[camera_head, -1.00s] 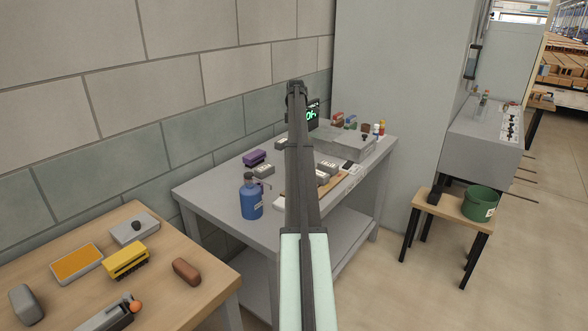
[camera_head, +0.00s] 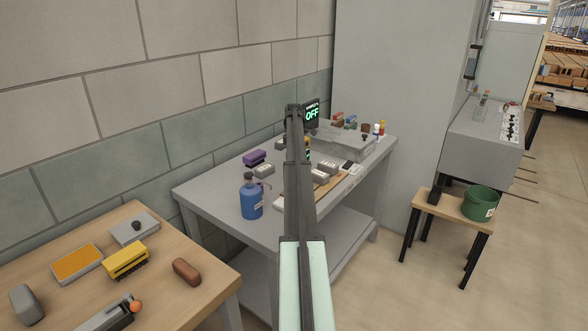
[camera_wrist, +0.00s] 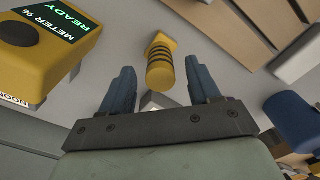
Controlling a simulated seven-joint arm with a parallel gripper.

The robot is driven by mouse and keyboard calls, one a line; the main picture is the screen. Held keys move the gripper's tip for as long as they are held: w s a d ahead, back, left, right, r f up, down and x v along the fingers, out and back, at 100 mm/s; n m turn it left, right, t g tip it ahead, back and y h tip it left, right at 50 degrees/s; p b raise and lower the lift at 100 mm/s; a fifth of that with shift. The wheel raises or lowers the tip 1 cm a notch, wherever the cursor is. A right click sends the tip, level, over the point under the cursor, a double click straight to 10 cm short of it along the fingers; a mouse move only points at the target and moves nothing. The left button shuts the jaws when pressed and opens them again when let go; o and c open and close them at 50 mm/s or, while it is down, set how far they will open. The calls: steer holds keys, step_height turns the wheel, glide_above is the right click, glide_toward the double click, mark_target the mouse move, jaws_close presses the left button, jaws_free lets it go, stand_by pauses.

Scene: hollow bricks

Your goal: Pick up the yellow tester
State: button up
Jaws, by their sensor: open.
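In the wrist view, a yellow piece with black bands (camera_wrist: 160,62) lies ahead of my gripper (camera_wrist: 160,78), seen between its two dark blue fingers. The fingers are open, one on each side in the picture, with gaps to the piece; I cannot tell its depth relative to the tips. A yellow boxy device (camera_wrist: 45,50) with a black knob and a screen reading "METER % READY" is at the upper left. I cannot tell which of the two is the tester. In the head view, my arm hides my gripper and most of a small yellow patch (camera_head: 307,148).
The grey bench (camera_head: 215,200) holds a blue bottle (camera_head: 251,198), a purple block (camera_head: 254,158), grey blocks and a dark screen (camera_head: 311,114) reading "OFF". A wooden table (camera_head: 60,290) at lower left holds a yellow object (camera_head: 126,261). A green bucket (camera_head: 480,203) stands on a stool.

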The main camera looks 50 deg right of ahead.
step_height(320, 180, down, 4)
steer(key=shift+a+f, duration=0.1)
steer(key=shift+c, duration=0.3)
steer(key=c, duration=1.1)
